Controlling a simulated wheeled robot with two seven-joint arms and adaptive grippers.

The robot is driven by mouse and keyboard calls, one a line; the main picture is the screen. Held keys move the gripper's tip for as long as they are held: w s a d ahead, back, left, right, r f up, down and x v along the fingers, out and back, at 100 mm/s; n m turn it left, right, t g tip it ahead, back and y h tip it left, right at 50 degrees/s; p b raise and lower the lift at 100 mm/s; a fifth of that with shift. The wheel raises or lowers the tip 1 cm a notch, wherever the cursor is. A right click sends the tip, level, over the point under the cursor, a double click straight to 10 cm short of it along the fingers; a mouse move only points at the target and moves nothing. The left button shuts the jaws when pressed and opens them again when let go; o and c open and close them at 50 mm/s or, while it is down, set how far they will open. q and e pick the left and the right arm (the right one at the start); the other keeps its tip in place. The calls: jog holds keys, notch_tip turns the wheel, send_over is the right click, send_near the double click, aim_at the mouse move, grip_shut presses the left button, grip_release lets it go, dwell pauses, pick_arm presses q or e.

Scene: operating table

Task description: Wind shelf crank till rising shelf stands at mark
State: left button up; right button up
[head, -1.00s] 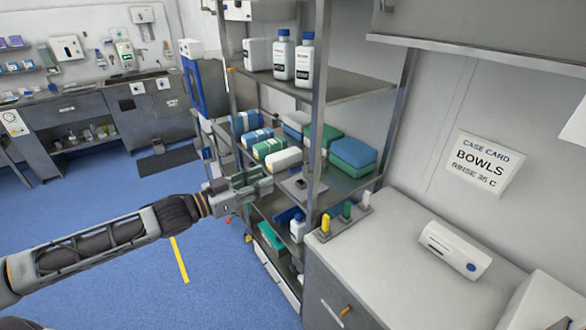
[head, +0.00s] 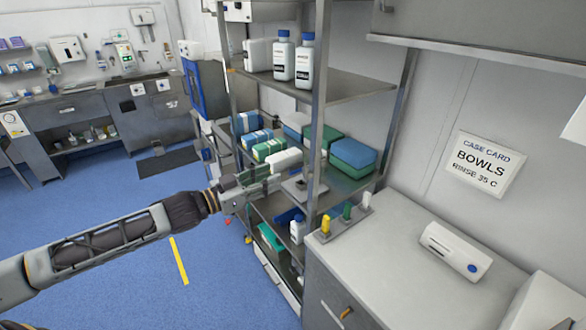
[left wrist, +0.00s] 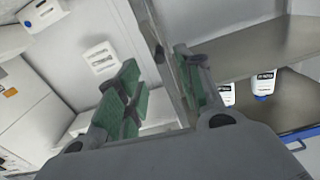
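My left gripper (head: 262,184) reaches in from the left to the front of the steel shelf rack. Its green-padded fingers are apart in the left wrist view (left wrist: 160,88), with nothing held between them. The middle shelf (head: 345,186) carries blue, green and white packs. A small grey block with a dark top (head: 297,187) sits at its front edge, just right of the gripper; I cannot tell if it belongs to the crank. I cannot make out a crank handle or a height mark. My right gripper is not in view.
A steel post (head: 318,110) stands just right of the gripper. White bottles (head: 304,62) stand on the upper shelf. A counter (head: 390,262) at right bears a strip with coloured pegs (head: 345,217) and a white box (head: 455,250). Blue floor is open at left.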

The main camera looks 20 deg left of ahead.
aim_at(289, 170)
pick_arm(q)
jog(key=shift+x, duration=0.85)
jog(key=shift+x, duration=0.8)
jog(key=shift+p+x, duration=0.8)
jog(key=shift+x, duration=1.9)
jog(key=shift+d, duration=0.1)
jog(key=shift+c, duration=0.3)
grip_shut()
